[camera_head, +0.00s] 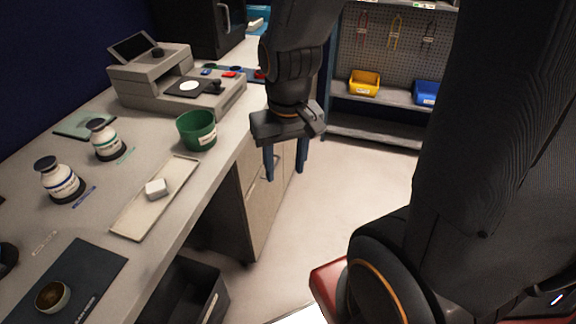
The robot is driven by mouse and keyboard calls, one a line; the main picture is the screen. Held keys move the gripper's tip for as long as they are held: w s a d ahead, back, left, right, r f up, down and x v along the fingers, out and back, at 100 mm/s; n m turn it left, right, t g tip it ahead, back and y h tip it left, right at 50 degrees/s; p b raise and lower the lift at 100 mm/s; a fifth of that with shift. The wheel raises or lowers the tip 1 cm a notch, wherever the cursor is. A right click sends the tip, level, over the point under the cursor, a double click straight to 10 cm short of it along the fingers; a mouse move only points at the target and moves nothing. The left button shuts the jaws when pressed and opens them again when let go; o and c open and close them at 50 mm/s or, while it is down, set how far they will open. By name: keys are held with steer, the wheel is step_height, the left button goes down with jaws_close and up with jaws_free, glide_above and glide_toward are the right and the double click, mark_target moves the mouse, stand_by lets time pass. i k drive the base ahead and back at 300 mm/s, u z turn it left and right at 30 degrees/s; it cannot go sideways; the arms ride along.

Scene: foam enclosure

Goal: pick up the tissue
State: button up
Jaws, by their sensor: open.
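A small white block-like item (156,188), which may be the tissue, lies on a long pale tray (137,216) on the counter. It is too small to tell for certain what it is. My gripper (286,165) points down with its two blue fingers apart and nothing between them. In the picture it is to the right of the tray and the green cup, in front of the cabinet side and floor. It is clear of the white item.
A green cup (197,131) stands just beyond the tray. Two white bottles with dark lids (106,140) (60,180) stand left of it. A grey machine (178,85) is at the back. A brown bowl (52,296) sits on a dark mat (88,270) in front.

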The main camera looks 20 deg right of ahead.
mark_target(157, 189)
steer(key=u, duration=1.05)
steer(key=i, duration=0.25)
